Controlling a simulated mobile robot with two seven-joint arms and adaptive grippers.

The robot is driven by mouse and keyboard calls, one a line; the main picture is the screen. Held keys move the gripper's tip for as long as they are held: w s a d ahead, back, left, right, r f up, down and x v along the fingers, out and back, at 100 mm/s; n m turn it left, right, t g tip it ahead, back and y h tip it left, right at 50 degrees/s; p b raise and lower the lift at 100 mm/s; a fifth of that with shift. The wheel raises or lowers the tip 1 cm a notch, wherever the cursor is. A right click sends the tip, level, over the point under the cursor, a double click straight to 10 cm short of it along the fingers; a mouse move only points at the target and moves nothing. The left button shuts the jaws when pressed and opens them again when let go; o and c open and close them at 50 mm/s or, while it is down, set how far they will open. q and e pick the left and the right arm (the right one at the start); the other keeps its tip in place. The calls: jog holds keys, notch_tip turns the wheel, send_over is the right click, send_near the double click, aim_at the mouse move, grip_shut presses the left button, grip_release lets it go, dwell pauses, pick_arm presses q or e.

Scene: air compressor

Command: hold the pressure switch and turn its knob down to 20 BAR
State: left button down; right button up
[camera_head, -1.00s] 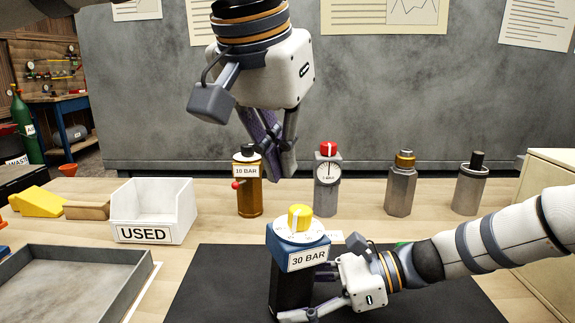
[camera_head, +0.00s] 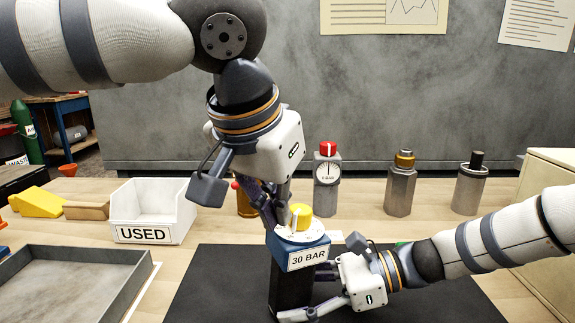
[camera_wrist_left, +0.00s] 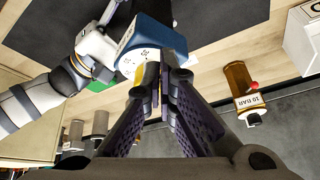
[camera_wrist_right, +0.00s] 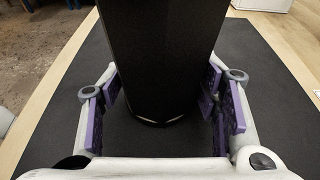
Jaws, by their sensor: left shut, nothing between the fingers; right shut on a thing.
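The pressure switch has a black body (camera_head: 291,288), a blue head (camera_head: 284,246) labelled 30 BAR, a white dial and a yellow knob (camera_head: 301,213) on top. It stands upright on the black mat. My right gripper (camera_head: 308,291) is shut around the black body, which also shows between its fingers in the right wrist view (camera_wrist_right: 163,60). My left gripper (camera_head: 281,218) is shut and empty, its fingertips pointing down beside the knob's left side. In the left wrist view the shut fingers (camera_wrist_left: 164,92) partly hide the knob; contact cannot be told. The dial numbers are too small to read.
Behind stand a 10 BAR amber device (camera_wrist_left: 241,86), a red-topped gauge (camera_head: 327,173) and two metal fittings (camera_head: 401,185). A white USED bin (camera_head: 152,210) and a grey tray (camera_head: 75,285) are left.

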pick_arm(q)
jog(key=shift+w+d, duration=0.35)
jog(key=shift+d, duration=0.1)
dwell(0.6)
jog(key=shift+s+d, duration=0.25)
dwell(0.4)
jog(key=shift+s+d+f, duration=0.15)
jog(key=shift+s+d, duration=0.1)
jog(key=shift+d, duration=0.25)
jog(key=shift+s+a, duration=0.1)
jog(key=shift+s, duration=0.25)
notch_tip(320, 180, up, 6)
jog(key=shift+d, duration=0.2)
